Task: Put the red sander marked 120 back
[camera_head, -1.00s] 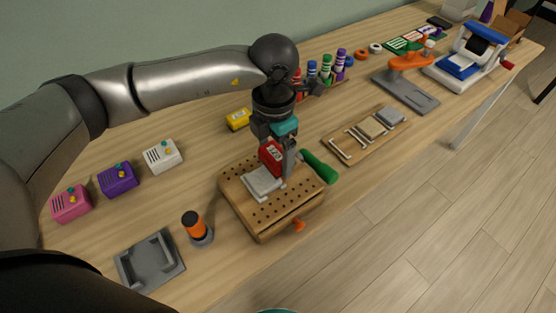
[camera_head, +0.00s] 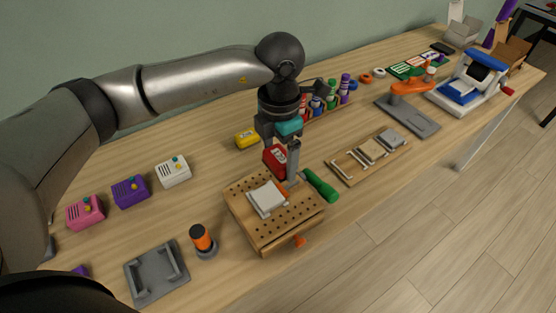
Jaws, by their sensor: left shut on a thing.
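The red sander (camera_head: 274,158) is held in my left gripper (camera_head: 286,165), which is shut on it and points down. The sander is at the back of the perforated wooden bench block (camera_head: 262,239); a small gap or contact below it is hard to tell. Its marking is too small to read. A pale, flat block (camera_head: 267,199) lies on the bench block, in front of the sander. An empty grey cradle (camera_head: 156,273) with raised sides lies at the front left of the table. My right gripper is not in view.
An orange-and-black cylinder (camera_head: 201,238) stands between cradle and bench block. A green-handled tool (camera_head: 320,185) lies right of the block. Pink (camera_head: 85,212), purple (camera_head: 130,191) and white (camera_head: 173,171) boxes line the left; a yellow one (camera_head: 247,138) stands behind the gripper.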

